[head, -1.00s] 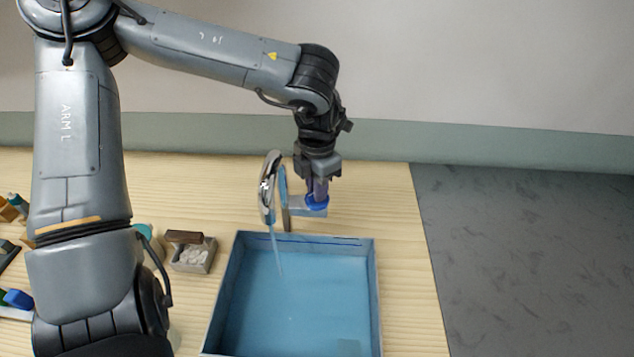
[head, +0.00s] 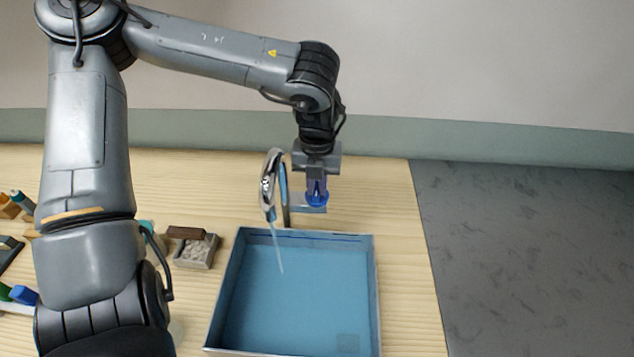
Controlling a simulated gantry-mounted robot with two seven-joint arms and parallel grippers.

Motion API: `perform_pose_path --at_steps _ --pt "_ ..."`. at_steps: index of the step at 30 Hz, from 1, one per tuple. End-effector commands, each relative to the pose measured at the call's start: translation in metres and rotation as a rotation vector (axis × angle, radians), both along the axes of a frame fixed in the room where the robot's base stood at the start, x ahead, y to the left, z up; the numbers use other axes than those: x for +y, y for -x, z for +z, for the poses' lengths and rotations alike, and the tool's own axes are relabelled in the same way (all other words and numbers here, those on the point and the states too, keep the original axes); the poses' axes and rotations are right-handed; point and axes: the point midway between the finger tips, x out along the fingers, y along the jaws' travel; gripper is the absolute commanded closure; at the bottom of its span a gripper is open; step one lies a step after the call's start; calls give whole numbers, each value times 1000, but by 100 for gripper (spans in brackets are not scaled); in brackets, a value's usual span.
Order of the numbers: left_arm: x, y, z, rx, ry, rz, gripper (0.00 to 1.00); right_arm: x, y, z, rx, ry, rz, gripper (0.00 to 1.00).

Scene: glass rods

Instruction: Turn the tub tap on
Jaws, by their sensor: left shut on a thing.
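The tap has a tall curved metal spout (head: 269,186) at the back edge of the blue tub (head: 227,290). A thin pale stream of water (head: 278,252) runs from the spout down into the tub. The tap's blue handle (head: 317,201) sits on a pale block just right of the spout. My left gripper (head: 317,190) points down from above and is shut on the blue handle, its fingers partly hiding it. My right gripper is not in view.
A small grey box of pale pieces (head: 196,250) with a brown block stands left of the tub. Several coloured items lie at the far left edge. The table right of the tub is clear up to its right edge.

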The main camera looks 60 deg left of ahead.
Motion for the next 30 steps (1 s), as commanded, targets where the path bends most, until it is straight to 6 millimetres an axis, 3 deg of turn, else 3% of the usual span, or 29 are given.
perform_pose_path --at_steps 20,21,25,30 --pt "0 0 0 -1 0 64 100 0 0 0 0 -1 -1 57" --pt "0 0 0 -1 0 64 81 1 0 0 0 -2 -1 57" --pt "0 0 0 -1 0 63 61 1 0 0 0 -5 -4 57" --pt "0 0 0 0 0 62 60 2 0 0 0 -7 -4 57"
